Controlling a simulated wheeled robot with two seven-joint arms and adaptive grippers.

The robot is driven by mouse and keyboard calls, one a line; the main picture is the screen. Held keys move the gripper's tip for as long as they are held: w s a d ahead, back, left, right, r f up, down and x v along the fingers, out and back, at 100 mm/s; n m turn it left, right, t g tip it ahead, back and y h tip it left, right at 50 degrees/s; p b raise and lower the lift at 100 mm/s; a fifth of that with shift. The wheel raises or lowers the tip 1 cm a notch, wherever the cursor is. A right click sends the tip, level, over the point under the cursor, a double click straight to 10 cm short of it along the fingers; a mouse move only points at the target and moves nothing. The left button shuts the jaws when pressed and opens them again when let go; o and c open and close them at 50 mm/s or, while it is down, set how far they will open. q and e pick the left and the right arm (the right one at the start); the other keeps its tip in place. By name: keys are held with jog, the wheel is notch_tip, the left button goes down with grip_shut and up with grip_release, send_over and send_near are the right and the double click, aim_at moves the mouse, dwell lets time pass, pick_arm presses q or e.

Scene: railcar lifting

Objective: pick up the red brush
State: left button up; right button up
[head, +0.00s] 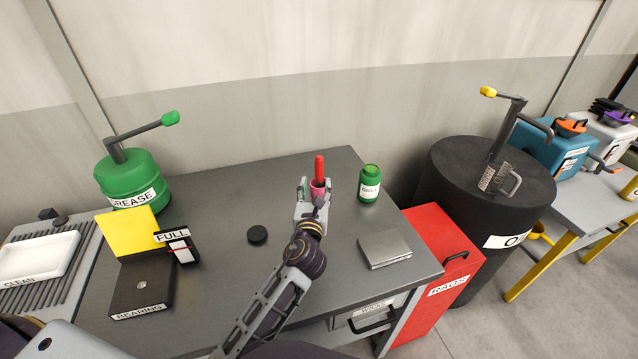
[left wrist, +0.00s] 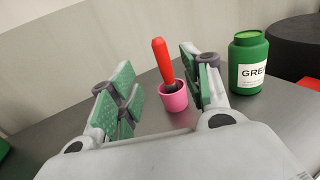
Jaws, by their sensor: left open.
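The red brush (head: 320,167) stands upright, a little tilted, in a small pink cup (head: 318,187) on the grey table. In the left wrist view the red brush (left wrist: 161,60) shows its red handle above the rim of the pink cup (left wrist: 173,97), with a dark lower part inside. My left gripper (head: 315,190) is open, with its green-padded fingers (left wrist: 155,90) spread to either side of the brush and cup in that view. The fingers look apart from the brush. My right gripper is not in view.
A green grease jar (head: 369,184) stands right of the cup. A black lid (head: 257,235) and a grey metal box (head: 384,249) lie on the table (head: 215,220). A green grease pump (head: 130,178) and bearing box (head: 143,287) are at left. A red rags bin (head: 440,255) stands at right.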

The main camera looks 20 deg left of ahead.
pick_arm(q)
jog(key=shift+f, duration=0.2)
jog(key=shift+w, duration=0.1)
send_near(319, 164)
jog(key=shift+d+x, duration=0.2)
jog(key=shift+x, duration=0.75)
jog(key=x, duration=0.2)
jog(key=shift+w+a, duration=0.25)
jog(key=shift+w, duration=0.05)
jog(key=shift+x, duration=0.85)
jog(key=shift+w, duration=0.1)
jog(key=shift+p+x, duration=0.3)
jog(key=shift+x, duration=2.15)
